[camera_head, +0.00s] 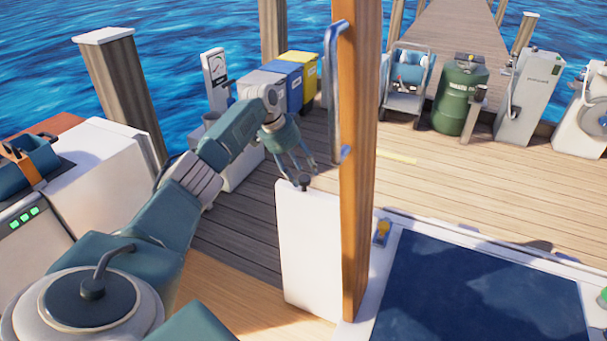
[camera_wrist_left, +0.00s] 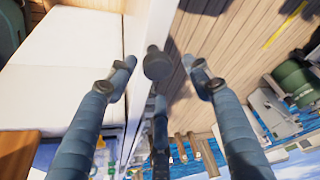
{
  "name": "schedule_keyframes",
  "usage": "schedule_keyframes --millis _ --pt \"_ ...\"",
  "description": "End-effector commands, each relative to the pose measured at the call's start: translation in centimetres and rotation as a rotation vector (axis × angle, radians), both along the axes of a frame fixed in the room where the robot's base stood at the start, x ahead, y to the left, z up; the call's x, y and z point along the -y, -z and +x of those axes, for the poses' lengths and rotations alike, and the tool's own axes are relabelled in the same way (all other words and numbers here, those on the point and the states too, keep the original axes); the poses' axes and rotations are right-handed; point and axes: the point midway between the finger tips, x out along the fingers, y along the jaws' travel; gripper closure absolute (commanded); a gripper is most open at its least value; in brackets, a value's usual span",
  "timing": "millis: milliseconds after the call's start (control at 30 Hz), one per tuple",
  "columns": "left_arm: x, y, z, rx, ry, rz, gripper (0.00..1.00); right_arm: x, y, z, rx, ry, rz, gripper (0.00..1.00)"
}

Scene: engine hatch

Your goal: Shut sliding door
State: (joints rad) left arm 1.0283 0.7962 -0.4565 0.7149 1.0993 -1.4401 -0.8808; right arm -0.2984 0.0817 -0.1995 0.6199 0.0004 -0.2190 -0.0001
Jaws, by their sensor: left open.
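The sliding door appears to be the white panel (camera_head: 310,250) standing left of the wooden post in the head view. A dark round knob (camera_head: 304,184) sits at its top edge. My left gripper (camera_head: 298,168) is open, pointing down just above that edge. In the left wrist view the dark knob (camera_wrist_left: 157,63) lies between the open fingertips of my left gripper (camera_wrist_left: 160,76), with a visible gap on both sides. I cannot tell exact depth between fingers and knob. My right gripper is not in view.
A tall wooden post (camera_head: 360,160) with a metal handrail (camera_head: 333,100) stands right of my left gripper. A dark blue hatch panel (camera_head: 480,295) lies at lower right. White cabinets (camera_head: 100,165) are at left. Bins, a green barrel (camera_head: 460,95) and machines line the dock; its middle planks are clear.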

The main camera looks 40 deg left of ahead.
Motion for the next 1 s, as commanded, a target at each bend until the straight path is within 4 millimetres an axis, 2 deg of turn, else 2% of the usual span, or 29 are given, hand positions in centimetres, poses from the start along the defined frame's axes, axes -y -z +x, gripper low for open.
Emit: schedule_keyframes --millis 300,500,867,1000 --pt "-1.3 -6.5 -2.0 0.007 0.000 0.001 0.49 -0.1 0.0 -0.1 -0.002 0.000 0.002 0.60" --pt "-1.7 -8.8 -2.9 0.006 0.000 0.000 0.49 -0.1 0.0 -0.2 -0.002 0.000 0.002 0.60" --pt "-1.8 -9.5 -3.1 0.005 0.001 0.000 0.49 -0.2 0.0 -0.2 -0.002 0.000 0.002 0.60" --pt "-1.5 -8.6 -2.9 0.001 0.003 0.007 0.75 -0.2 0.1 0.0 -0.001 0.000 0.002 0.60"
